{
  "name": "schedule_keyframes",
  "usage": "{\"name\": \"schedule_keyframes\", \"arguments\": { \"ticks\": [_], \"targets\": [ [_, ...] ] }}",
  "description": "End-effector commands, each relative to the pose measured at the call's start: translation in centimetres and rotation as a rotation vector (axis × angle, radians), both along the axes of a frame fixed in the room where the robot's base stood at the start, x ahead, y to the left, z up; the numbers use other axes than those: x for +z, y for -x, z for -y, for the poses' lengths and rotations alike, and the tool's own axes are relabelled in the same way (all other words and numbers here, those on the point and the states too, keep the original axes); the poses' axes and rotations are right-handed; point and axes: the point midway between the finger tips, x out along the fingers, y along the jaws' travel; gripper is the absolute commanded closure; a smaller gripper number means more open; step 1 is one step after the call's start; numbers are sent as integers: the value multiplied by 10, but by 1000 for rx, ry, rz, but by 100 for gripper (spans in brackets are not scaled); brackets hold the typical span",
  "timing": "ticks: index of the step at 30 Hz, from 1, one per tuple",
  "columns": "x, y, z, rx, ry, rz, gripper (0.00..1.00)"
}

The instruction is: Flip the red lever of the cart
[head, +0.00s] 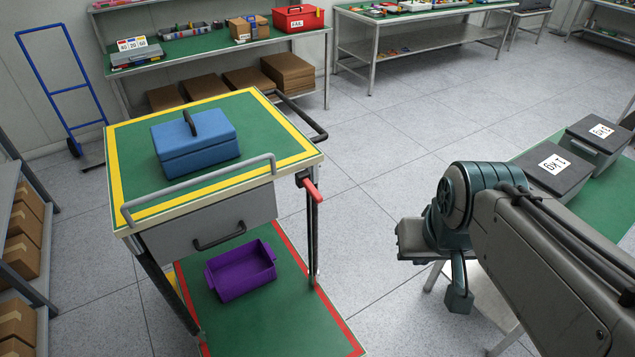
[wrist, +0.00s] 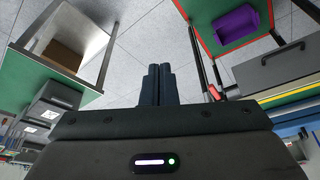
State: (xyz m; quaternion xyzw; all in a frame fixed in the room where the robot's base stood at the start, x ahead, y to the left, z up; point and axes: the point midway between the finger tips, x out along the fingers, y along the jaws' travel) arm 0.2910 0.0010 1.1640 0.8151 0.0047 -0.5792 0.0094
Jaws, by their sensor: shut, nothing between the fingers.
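The cart (head: 128,222) stands left of centre in the head view, with a green top edged in yellow. Its red lever (head: 311,190) sticks out at the right front corner, just below the top, and slants down to the right. The lever also shows in the wrist view (wrist: 214,92), right of my fingers and partly hidden behind my gripper's body. My gripper (wrist: 158,70) is shut and empty in the wrist view, apart from the lever. In the head view my arm is right of the cart, with floor between; the fingertips are not clear there.
A blue toolbox (head: 195,145) sits on the cart top. A purple bin (head: 242,272) is on its lower shelf, below a closed drawer (head: 215,222). A green table with 1 kg boxes (head: 562,168) stands at the right, near my arm. Open floor (head: 375,165) separates cart and table.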

Motion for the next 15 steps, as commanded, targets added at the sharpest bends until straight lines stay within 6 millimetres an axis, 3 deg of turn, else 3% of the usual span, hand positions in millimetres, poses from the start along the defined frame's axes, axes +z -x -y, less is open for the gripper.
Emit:
{"name": "schedule_keyframes", "arguments": {
  "ticks": [5, 15],
  "targets": [
    [10, -32, -8, 172, 57, -23, 100],
    [27, -159, -57, 896, 248, -96, 100]
  ]
}}
